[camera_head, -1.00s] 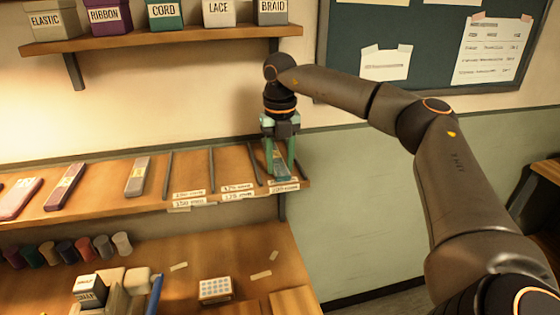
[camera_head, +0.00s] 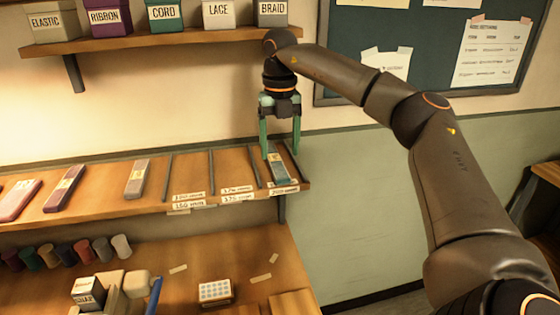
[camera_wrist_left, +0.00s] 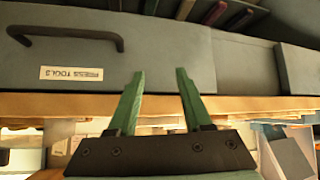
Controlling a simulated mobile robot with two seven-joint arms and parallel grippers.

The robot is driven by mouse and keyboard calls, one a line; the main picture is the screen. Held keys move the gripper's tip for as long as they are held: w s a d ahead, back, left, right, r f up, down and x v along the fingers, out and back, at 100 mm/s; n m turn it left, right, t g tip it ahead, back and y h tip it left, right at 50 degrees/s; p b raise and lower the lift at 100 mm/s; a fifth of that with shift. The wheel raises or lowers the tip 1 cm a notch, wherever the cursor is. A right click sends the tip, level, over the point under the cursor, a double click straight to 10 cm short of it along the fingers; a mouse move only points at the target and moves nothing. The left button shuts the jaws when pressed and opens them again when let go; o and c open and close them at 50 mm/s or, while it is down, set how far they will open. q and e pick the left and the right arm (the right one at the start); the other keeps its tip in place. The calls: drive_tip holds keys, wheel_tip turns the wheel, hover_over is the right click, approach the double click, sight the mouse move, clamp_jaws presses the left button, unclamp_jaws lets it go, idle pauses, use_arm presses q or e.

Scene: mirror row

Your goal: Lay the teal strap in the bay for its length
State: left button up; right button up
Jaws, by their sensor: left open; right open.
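The teal strap (camera_head: 279,171), a flat piece with a pale label, lies in the rightmost bay of the slanted shelf (camera_head: 222,166), between two dark dividers. A size tag (camera_head: 284,190) sits on the front edge below it; I cannot read it surely. My right gripper (camera_head: 281,155) has green fingers, is open and empty, and is just above the strap's far end, seemingly apart from it. My left gripper (camera_wrist_left: 160,73) is open and empty in the left wrist view, in front of a dark grey case with a handle (camera_wrist_left: 65,35).
Other flat straps lie left on the shelf: a tan-grey one (camera_head: 137,178), a mauve one (camera_head: 66,188) and a pinkish one (camera_head: 18,199). An upper shelf (camera_head: 160,39) holds labelled boxes. Spools (camera_head: 84,251) and a pale grid box (camera_head: 215,292) are on the bench below.

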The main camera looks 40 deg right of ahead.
drive_tip(key=shift+r, duration=1.35)
idle(1.3)
